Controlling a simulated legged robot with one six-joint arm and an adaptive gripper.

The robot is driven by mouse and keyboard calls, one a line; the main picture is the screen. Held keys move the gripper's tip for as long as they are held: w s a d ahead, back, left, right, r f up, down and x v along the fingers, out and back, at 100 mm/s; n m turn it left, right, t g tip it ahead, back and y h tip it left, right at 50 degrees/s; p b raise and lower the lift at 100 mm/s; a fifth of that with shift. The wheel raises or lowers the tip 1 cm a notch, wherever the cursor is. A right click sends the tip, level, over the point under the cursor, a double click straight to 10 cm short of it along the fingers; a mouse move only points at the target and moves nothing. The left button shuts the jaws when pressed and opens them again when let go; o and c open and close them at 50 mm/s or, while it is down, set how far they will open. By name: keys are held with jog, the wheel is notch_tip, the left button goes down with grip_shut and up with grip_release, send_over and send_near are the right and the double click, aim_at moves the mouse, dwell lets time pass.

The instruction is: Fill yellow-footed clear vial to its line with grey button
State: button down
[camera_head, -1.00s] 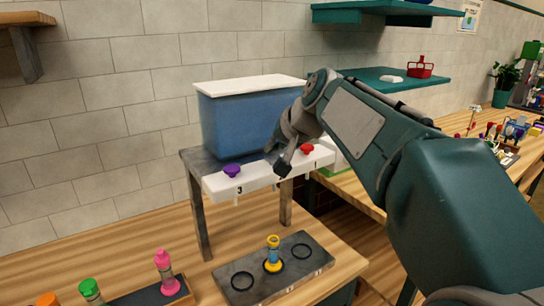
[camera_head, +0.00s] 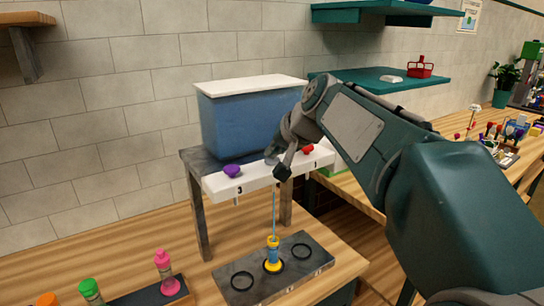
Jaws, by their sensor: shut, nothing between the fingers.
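The clear vial (camera_head: 273,245) with a yellow foot and yellow top stands upright at the middle ring of a dark grey base plate (camera_head: 312,268). Blue shows inside it, but its fill line is too small to make out. A thin blue stream (camera_head: 275,210) falls from the white dispenser bar (camera_head: 258,178) into the vial. My gripper (camera_head: 282,174) is shut and empty, at the middle of the bar between the purple button (camera_head: 232,171) and the red button (camera_head: 308,150). The grey button cannot be told apart from my gripper there.
A blue tank (camera_head: 245,120) with a white lid stands on a grey stand (camera_head: 196,205) behind the bar. Pink-topped (camera_head: 164,262) and green-topped (camera_head: 90,290) bottles are at the lower left. The plate's two outer rings are empty.

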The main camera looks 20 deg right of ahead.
aim_at(273, 160)
jog(key=shift+r, duration=0.95)
jog(key=shift+r, duration=2.5)
jog(key=shift+r, duration=0.1)
dwell(0.6)
notch_tip(273, 160, up, 4)
jog(key=shift+a+f, duration=0.1)
jog(key=shift+f, duration=0.15)
jog(key=shift+f, duration=0.1)
jog(key=shift+f, duration=4.3)
